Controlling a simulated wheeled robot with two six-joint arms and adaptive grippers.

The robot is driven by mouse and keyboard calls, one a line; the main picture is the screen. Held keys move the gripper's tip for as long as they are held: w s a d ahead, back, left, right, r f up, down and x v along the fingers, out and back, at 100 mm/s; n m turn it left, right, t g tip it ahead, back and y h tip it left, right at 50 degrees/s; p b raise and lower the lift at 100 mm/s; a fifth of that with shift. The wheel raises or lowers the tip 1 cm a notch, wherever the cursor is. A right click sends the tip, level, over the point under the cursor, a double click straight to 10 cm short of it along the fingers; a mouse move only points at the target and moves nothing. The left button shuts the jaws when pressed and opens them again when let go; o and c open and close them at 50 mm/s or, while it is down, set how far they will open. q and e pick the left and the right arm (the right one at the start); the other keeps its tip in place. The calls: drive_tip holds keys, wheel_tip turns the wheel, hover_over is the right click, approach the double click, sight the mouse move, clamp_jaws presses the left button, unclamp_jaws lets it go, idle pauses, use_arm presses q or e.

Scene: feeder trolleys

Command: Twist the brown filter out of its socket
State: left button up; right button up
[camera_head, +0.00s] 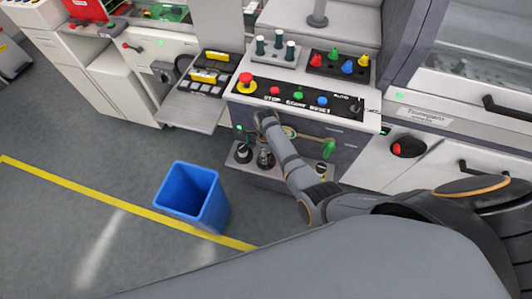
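My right arm comes in from the right and bends toward the low shelf on the front of the central machine. My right gripper (265,156) points down at the middle of this shelf (283,174), below the control panel. It is small and dark here, and I cannot tell whether its fingers are open or closed on something. I cannot make out the brown filter; the gripper and forearm cover part of the shelf. A dark round fitting (242,154) sits left of the gripper, and another small fitting (321,170) sits to its right. My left gripper is not in view.
A green-handled lever (329,149) is on the machine front, right of my forearm. The control panel (305,97) with a red emergency button (246,79) is above. A blue bin (190,198) stands on the floor at left, near a yellow line (95,190).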

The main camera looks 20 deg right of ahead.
drive_tip(key=shift+r+m, duration=0.1)
drive_tip(key=shift+m, duration=0.5)
drive_tip(key=shift+m+p, duration=0.3)
drive_tip(key=shift+m, duration=0.5)
drive_tip(key=shift+r+p, duration=2.95)
drive_tip(key=shift+p, duration=0.25)
drive_tip(key=shift+f, duration=0.1)
